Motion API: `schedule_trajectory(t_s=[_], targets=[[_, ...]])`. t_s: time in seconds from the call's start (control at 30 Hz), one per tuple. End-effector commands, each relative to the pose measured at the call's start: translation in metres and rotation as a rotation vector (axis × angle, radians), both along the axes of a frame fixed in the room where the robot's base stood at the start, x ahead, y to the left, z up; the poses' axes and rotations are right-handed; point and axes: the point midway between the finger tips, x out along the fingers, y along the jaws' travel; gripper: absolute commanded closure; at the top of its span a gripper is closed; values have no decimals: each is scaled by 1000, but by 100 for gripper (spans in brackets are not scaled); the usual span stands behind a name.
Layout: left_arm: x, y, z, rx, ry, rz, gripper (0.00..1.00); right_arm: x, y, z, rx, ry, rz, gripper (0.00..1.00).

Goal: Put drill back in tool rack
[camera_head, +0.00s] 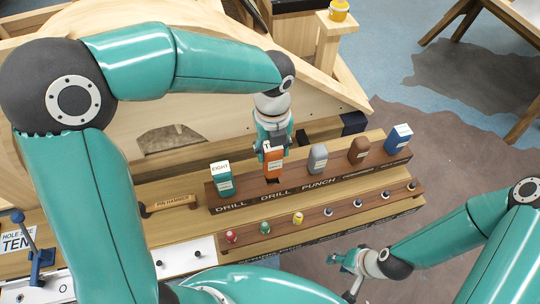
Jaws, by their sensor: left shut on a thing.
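The wooden tool rack (300,193) stands on the bench, with "DRILL", "DRILL" and "PUNCH" lettered on its front edge. My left gripper (272,148) comes down from above and is shut on the orange drill (273,165), which is upright at the rack's second position from the left. A dark patch shows just below the drill; I cannot tell whether it is seated or slightly above the rack. The gripper hides the drill's upper part. My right gripper (350,268) is open and empty, low at the right, apart from the rack.
A teal block marked "EIGHT" (222,180) stands left of the drill; grey (318,159), brown (359,151) and blue (398,139) blocks stand right. A lower row holds small coloured pieces (297,218). A wooden frame (210,125) rises behind. A yellow pot (339,10) sits on a post.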

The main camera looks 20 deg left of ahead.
Motion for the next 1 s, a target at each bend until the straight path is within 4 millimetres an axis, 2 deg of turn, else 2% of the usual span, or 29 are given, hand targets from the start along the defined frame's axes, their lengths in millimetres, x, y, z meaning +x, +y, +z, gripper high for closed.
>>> schedule_trajectory(t_s=[0.1,0.27,0.77,0.8,0.93,1.0], targets=[[-1,0,-17,1,4,0,100,0,0,0,0,0,0,60],[0,0,-34,0,1,0,100,0,0,-1,0,0,0,60],[0,1,-42,-1,-1,1,100,0,0,-4,0,0,0,60],[-1,1,-43,0,2,1,51,0,0,-5,0,0,0,60],[-1,1,-43,0,2,2,29,0,0,-4,0,0,0,60],[-1,1,-43,0,2,2,27,0,0,-4,0,0,0,60]])
